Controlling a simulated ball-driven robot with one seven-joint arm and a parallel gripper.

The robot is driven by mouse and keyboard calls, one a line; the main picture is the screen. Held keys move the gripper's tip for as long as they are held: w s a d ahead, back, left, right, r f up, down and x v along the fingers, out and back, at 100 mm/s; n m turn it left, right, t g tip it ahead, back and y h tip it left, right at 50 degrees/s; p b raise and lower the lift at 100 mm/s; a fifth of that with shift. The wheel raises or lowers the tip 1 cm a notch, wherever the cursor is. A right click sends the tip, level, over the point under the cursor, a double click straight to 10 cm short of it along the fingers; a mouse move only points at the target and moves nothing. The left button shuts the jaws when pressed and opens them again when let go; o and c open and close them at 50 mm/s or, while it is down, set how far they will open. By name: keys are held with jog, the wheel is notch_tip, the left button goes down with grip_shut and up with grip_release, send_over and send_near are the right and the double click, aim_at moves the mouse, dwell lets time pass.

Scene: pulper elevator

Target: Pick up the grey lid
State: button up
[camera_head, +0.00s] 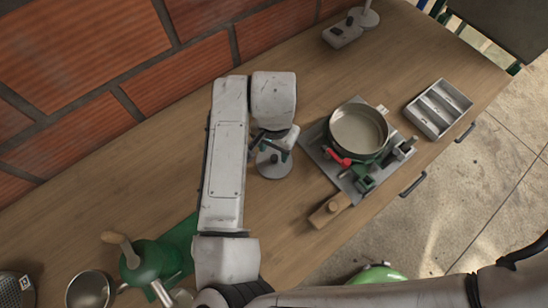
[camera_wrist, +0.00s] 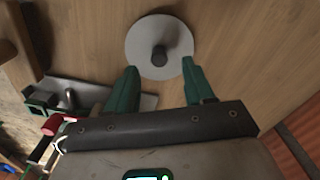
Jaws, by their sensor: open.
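The grey lid (camera_wrist: 138,42) is a round flat disc with a dark knob (camera_wrist: 159,56) at its middle. It lies on the wooden table, and it also shows in the head view (camera_head: 273,166), partly hidden by my gripper. My gripper (camera_wrist: 161,80) is open, its two green fingers apart, with nothing between the tips. In the head view my gripper (camera_head: 270,143) is over the far side of the lid. In the wrist view the fingertips reach the lid's near edge, on either side of the knob; I cannot tell whether they touch it.
A pan (camera_head: 358,130) sits on a grey plate (camera_head: 318,148) with red and green parts, right of the lid. A wooden block (camera_head: 329,211) and a compartment tray (camera_head: 439,108) are nearby. A green grinder (camera_head: 148,262) stands front left.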

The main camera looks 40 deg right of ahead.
aim_at(274, 157)
jog(key=shift+a+f, duration=0.1)
jog(key=shift+f, duration=1.6)
grip_shut()
